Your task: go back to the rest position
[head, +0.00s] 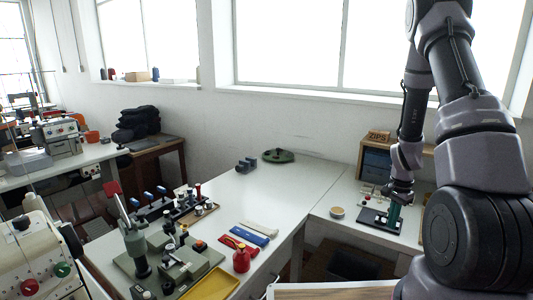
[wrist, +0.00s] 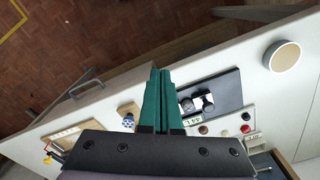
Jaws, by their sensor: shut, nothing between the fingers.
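My gripper (head: 393,218) hangs from the arm at the right of the head view, pointing down over the right-hand table. Its green fingers also show in the wrist view (wrist: 160,73), pressed together with nothing between them. In the wrist view the fingers are beside a black pad (wrist: 225,88) that carries small dark and silver parts (wrist: 196,103). How high the fingertips are above the table is hard to tell.
A round tin (head: 337,212) stands left of the pad; a wooden shelf (head: 378,138) is behind.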

